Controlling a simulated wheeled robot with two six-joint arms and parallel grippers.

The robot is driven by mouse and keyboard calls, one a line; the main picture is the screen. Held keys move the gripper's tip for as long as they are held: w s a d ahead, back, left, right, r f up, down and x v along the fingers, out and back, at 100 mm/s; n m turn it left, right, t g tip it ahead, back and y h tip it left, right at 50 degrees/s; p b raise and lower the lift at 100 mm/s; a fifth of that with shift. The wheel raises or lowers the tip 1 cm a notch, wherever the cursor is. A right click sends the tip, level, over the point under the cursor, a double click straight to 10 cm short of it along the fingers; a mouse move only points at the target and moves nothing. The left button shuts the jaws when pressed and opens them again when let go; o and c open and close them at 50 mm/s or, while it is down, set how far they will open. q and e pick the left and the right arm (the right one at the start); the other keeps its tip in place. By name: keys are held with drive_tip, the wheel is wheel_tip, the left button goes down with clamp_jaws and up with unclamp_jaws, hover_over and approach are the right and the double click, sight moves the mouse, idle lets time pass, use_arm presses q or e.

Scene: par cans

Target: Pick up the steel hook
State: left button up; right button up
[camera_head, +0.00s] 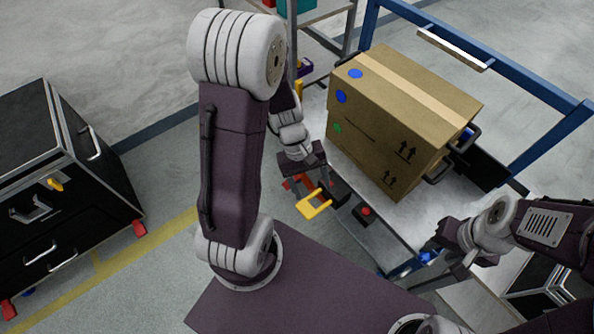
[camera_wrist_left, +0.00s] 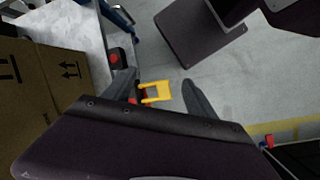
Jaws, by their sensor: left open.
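I cannot pick out a steel hook with certainty in either view. My left gripper (camera_head: 318,184) points down beside the trolley's near left edge. In the left wrist view its two dark fingers (camera_wrist_left: 158,78) are apart, with nothing clearly held. A yellow U-shaped piece (camera_head: 314,204) with red beside it shows by the fingertips. It also shows between the fingers in the left wrist view (camera_wrist_left: 156,92), but its depth and any contact are unclear. My right gripper (camera_head: 455,258) is at the lower right over the trolley's near end; its jaws are unclear.
A cardboard box (camera_head: 380,145) stands on the trolley (camera_head: 315,105), which has a blue frame (camera_head: 540,85). A black case (camera_head: 60,200) with metal edges stands at the left, with a yellow item (camera_head: 55,184) on it. Open floor lies between case and trolley.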

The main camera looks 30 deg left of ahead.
use_arm(q)
drive_tip(key=w+a+f+n+t+h+b, duration=0.45)
drive_tip(key=w+f+n+b, duration=0.25)
drive_tip(key=w+f+n, duration=0.5)
drive_tip(key=w+a+f+n+t+y+b, duration=0.1)
drive_tip(key=w+a+f+n+t, duration=0.2)
drive_tip(key=a, duration=0.1)
drive_tip(key=w+a+f+n+t+y+b, duration=0.1)
drive_tip(key=w+a+f+n+t, duration=0.2)
drive_tip(key=a+n, duration=0.1)
drive_tip(key=w+a+f+n+t+y+b, duration=0.1)
drive_tip(key=w+a+f+n+t+b, duration=0.1)
drive_tip(key=w+a+f+n+t, duration=0.1)
drive_tip(key=shift+a+f+n, duration=0.3)
drive_tip(key=shift+a, duration=0.35)
drive_tip(key=shift+a+f+n, duration=0.3)
drive_tip(key=shift+a, duration=0.3)
drive_tip(key=b+x, duration=0.1)
drive_tip(key=x, duration=0.4)
drive_tip(key=shift+w+a+f, duration=0.1)
drive_tip(key=shift+a+f, duration=0.05)
clamp_jaws()
